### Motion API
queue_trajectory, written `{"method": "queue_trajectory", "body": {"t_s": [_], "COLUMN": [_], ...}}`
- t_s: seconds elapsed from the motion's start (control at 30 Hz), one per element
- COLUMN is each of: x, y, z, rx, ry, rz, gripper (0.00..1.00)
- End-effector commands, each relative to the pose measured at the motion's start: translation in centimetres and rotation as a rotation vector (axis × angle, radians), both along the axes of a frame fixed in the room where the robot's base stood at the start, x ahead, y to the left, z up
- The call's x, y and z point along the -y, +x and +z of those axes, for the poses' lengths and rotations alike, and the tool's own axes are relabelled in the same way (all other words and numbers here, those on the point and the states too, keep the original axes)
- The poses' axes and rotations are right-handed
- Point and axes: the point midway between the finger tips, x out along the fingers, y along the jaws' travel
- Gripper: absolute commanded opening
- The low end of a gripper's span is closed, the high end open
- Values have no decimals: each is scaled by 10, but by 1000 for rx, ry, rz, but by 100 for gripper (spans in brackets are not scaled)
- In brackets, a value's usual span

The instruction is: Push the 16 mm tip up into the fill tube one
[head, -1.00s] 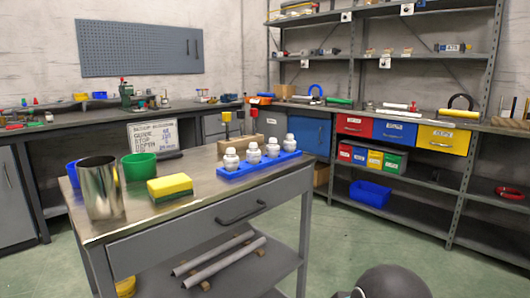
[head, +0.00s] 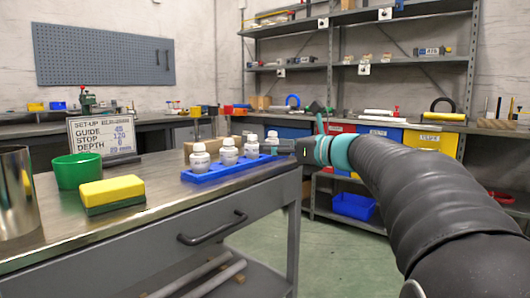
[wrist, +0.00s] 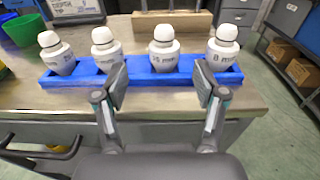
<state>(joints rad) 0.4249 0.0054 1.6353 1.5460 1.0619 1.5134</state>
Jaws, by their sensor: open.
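Several white bottle-shaped pieces with rounded tops (head: 229,152) stand upright in a blue rack (head: 205,175) on the grey bench. In the wrist view the row of pieces (wrist: 164,50) sits in the blue rack (wrist: 85,78); their printed labels are too small to read surely, so I cannot tell which is the 16 mm tip. My gripper (wrist: 160,77) is open and empty, its fingers in front of the two right-hand pieces. In the head view my gripper (head: 284,147) is at the rack's right end, partly hiding it. I cannot identify fill tube one.
A yellow and green sponge (head: 112,191), a green cup (head: 78,171) and a metal can (head: 15,195) stand left on the bench. A set-up sign (head: 101,137) is behind. A wooden block (wrist: 172,22) stands behind the rack. Grey pipes (head: 200,280) lie on the lower shelf.

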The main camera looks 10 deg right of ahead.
Motion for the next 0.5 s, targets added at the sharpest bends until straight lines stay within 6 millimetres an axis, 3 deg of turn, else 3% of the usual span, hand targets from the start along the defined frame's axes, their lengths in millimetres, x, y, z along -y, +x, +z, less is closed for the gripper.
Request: {"method": "queue_trajectory", "body": {"t_s": [0.2, 0.5], "x": [2, -15], "y": [9, 33], "z": [-2, -11], "rx": [-1, -1], "ry": [15, 12], "rz": [-13, -13], "gripper": [71, 71]}}
